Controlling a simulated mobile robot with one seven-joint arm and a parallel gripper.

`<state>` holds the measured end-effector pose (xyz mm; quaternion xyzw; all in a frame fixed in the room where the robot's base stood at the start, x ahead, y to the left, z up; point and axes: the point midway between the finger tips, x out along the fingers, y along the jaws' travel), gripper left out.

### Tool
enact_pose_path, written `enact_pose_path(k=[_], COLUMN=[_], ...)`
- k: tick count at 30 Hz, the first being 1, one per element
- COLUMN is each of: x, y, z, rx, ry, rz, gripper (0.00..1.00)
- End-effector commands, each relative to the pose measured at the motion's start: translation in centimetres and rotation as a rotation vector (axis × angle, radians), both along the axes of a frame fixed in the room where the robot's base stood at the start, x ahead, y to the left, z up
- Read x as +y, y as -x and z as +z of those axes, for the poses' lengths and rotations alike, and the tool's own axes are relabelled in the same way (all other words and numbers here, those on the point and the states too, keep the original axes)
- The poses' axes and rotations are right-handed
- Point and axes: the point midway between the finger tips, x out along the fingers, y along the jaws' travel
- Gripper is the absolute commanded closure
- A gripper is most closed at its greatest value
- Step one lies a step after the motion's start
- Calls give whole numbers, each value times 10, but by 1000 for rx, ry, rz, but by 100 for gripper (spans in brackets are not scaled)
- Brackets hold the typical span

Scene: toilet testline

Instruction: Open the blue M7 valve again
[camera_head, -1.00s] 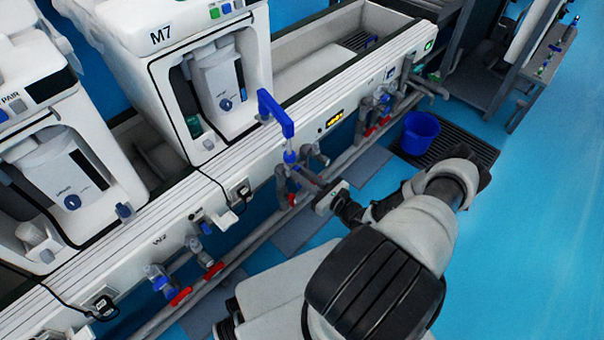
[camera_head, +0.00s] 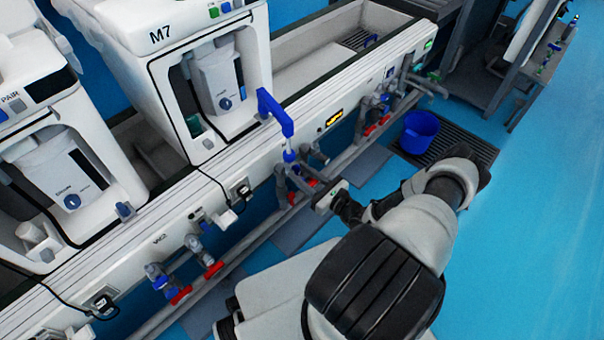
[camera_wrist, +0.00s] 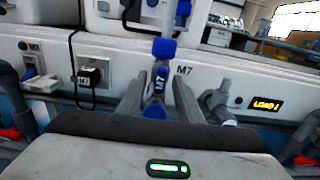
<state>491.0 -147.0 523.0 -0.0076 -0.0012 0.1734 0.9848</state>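In the head view my gripper (camera_head: 303,178) is low in front of the bench, just below the bent blue pipe (camera_head: 282,115). The valve there is small and partly hidden by the gripper.
The white M7 machine (camera_head: 160,60) stands on the bench behind. Other valves with red handles (camera_head: 180,294) sit along the bench front. A lit display (camera_wrist: 266,105) is right of the gripper. A blue bucket (camera_head: 419,132) stands on a floor grate. Open blue floor lies at the right.

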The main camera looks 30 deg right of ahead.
Motion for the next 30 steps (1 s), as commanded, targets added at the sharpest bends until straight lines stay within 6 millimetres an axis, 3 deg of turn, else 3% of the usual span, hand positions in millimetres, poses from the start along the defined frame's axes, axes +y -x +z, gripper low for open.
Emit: enact_pose_path(k=[5, 8, 21, 30], x=[-6, -13, -49, -59], y=[15, 34, 132, 162], z=[1, 2, 1, 0], rx=[1, 2, 1, 0], ry=[0, 1, 2, 0], rz=[-2, -3, -3, -1], gripper=[67, 67, 67, 67])
